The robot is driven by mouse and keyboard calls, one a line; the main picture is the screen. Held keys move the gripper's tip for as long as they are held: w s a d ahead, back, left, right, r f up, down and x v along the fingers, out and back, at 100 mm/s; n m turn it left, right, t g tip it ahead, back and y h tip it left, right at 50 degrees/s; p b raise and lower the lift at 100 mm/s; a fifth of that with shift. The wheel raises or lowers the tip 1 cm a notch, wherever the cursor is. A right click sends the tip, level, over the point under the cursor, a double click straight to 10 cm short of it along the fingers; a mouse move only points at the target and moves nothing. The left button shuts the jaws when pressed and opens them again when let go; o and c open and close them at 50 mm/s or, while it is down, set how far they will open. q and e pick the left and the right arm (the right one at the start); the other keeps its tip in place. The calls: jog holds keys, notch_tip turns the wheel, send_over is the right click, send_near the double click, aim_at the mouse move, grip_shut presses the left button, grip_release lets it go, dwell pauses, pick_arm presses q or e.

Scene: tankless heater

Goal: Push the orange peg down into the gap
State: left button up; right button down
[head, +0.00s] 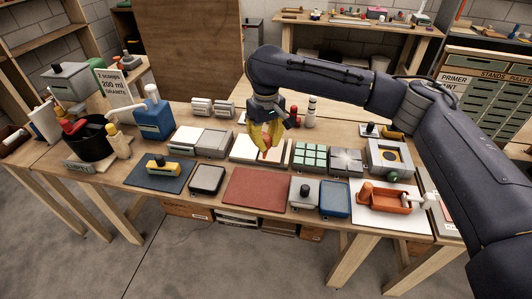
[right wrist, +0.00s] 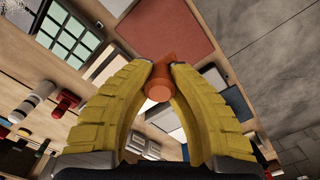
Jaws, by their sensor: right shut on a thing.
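My right gripper (head: 265,152) is over the white board (head: 243,155) in the middle of the table, with its yellow fingers pointing down. In the right wrist view, the right gripper (right wrist: 161,66) is shut on the orange peg (right wrist: 159,83), a short cylinder held between the fingertips. In the head view only a bit of the peg (head: 267,143) shows between the fingers. The gap cannot be made out. I cannot tell whether the peg touches the board. My left gripper is not in view.
Green tiles (head: 312,156) stand close on the right of the board, and grey-white boxes (head: 214,143) on the left. A red mat (head: 258,190) lies in front. An orange tray (head: 391,201) is at the right front. A blue jug (head: 153,119) stands at the left.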

aim_at(266, 137)
jog(key=shift+r, duration=5.7)
jog(key=shift+f, duration=0.1)
